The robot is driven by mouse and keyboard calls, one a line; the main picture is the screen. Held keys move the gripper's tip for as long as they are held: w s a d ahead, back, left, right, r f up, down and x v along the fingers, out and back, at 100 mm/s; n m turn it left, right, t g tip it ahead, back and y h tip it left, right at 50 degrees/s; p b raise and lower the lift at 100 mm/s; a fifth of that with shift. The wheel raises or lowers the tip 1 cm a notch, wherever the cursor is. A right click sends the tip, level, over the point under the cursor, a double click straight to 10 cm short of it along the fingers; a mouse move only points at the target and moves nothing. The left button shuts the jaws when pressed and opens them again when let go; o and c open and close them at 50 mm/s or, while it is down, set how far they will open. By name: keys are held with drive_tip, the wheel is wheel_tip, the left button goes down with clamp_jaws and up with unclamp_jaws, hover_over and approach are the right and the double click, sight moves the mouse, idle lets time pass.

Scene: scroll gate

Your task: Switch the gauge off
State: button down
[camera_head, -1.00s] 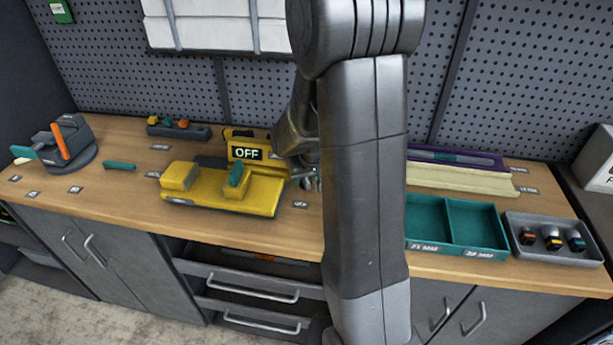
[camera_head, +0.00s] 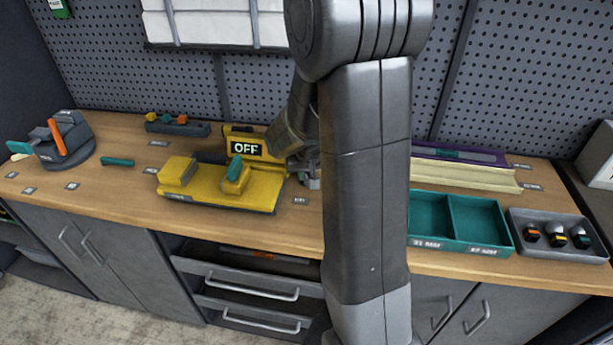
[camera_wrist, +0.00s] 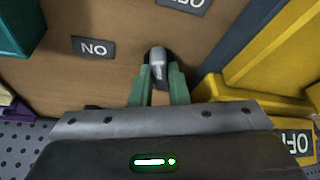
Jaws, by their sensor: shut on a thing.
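The yellow gauge (camera_head: 228,190) sits on the workbench left of my arm, and its display (camera_head: 247,148) reads OFF. In the wrist view, the green fingers of my gripper (camera_wrist: 159,84) are shut on a small grey-and-black switch lever (camera_wrist: 157,64). The picture there is upside down. The ON label (camera_wrist: 94,47) is left of the lever, and the OFF label (camera_wrist: 184,4) is at the top, right of it. Part of the yellow gauge shows at the right. In the head view my arm hides the lever and the fingertips.
A teal two-part tray (camera_head: 458,224) and a grey tray with small parts (camera_head: 556,236) stand at the right. A grey clamp-like device (camera_head: 62,140) stands at the far left. A pegboard (camera_head: 265,90) rises behind the bench. The front strip of the bench is mostly clear.

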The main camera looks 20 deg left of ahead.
drive_tip(key=m+b, duration=0.1)
drive_tip(key=b, duration=0.2)
drive_tip(key=shift+f+m+t+h, duration=0.3)
drive_tip(key=shift+m, duration=0.1)
drive_tip(key=shift+r+m+b, duration=0.25)
drive_tip(key=shift+m+b, duration=0.35)
drive_tip(key=shift+b, duration=0.05)
drive_tip(key=c, duration=1.4)
unclamp_jaws()
drive_tip(key=shift+s+r, duration=0.1)
drive_tip(key=v, duration=1.3)
drive_tip(key=shift+a+r+p, duration=0.2)
drive_tip(key=shift+r+p, duration=0.1)
drive_tip(key=shift+r, duration=0.1)
drive_tip(key=shift+s+f, duration=0.1)
